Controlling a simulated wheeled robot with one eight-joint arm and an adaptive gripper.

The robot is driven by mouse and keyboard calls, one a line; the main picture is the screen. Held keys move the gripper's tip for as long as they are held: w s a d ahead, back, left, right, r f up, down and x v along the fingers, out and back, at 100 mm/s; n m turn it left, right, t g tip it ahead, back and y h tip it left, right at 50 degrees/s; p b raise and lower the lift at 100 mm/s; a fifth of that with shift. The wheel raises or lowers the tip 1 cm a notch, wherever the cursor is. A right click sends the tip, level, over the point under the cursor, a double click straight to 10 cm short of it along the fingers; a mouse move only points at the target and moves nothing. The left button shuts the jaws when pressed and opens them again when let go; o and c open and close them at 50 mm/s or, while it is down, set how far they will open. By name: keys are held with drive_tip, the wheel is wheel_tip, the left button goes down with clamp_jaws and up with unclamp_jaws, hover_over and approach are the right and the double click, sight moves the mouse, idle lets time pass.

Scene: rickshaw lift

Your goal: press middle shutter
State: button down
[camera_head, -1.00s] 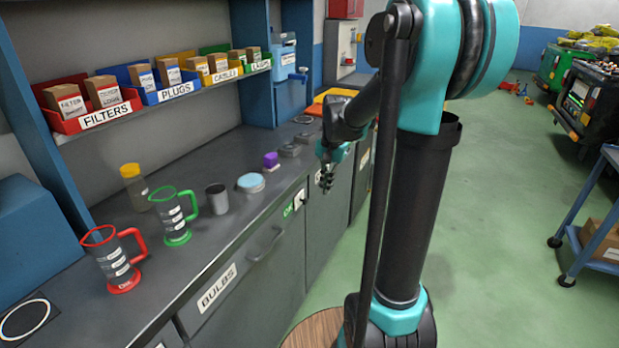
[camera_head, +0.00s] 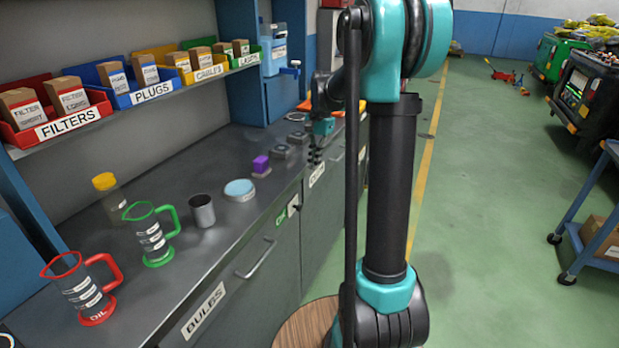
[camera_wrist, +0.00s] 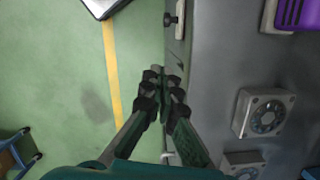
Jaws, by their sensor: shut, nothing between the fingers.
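A row of small grey square units stands on the counter (camera_head: 235,212). One bears a purple block (camera_head: 261,162); a grey unit with a round top (camera_head: 281,151) is beyond it, and another (camera_head: 298,137) is farther back. In the wrist view the purple block (camera_wrist: 297,14), one grey unit (camera_wrist: 264,113) and part of another (camera_wrist: 243,164) lie right of my gripper (camera_wrist: 162,82). No label marks a middle shutter, so I cannot tell which it is. My gripper (camera_head: 315,158) is shut, empty, pointing down by the counter's front edge, apart from the units.
A blue-lidded round container (camera_head: 239,189), grey cup (camera_head: 202,211), green jug (camera_head: 153,236) and red jug (camera_head: 82,289) stand nearer on the counter. A shelf of labelled bins (camera_head: 150,92) hangs above. A drawer handle (camera_head: 257,259) juts from the front. The green floor (camera_head: 480,220) is open at right.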

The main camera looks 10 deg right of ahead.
approach(294, 209)
drive_tip(key=w+d+f, duration=0.1)
drive_tip(key=d+f, duration=0.2)
drive_tip(key=d, duration=0.2)
drive_tip(key=shift+s+a+f, duration=0.45)
drive_tip(key=shift+s+a, duration=0.05)
drive_tip(key=shift+a, duration=0.15)
drive_tip(key=shift+s+a+f, duration=0.45)
drive_tip(key=shift+s+a, duration=0.05)
drive_tip(key=shift+a, duration=0.2)
drive_tip(key=s+a, duration=0.1)
drive_tip(key=s, duration=0.1)
drive_tip(key=s+a, duration=0.3)
drive_tip(key=s, duration=0.1)
drive_tip(key=shift+a, duration=0.2)
